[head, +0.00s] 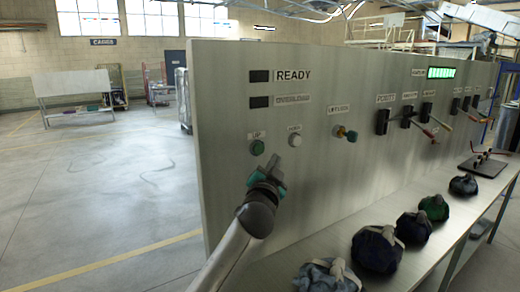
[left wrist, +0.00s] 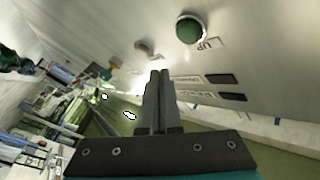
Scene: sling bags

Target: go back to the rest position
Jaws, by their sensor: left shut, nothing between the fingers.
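My right gripper does not show in either view.
A bench (head: 405,262) under the panel holds several sling bags, among them a blue one (head: 377,248) and a green one (head: 433,207). A yellow-teal knob (head: 345,133) and levers (head: 382,121) stick out of the panel.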

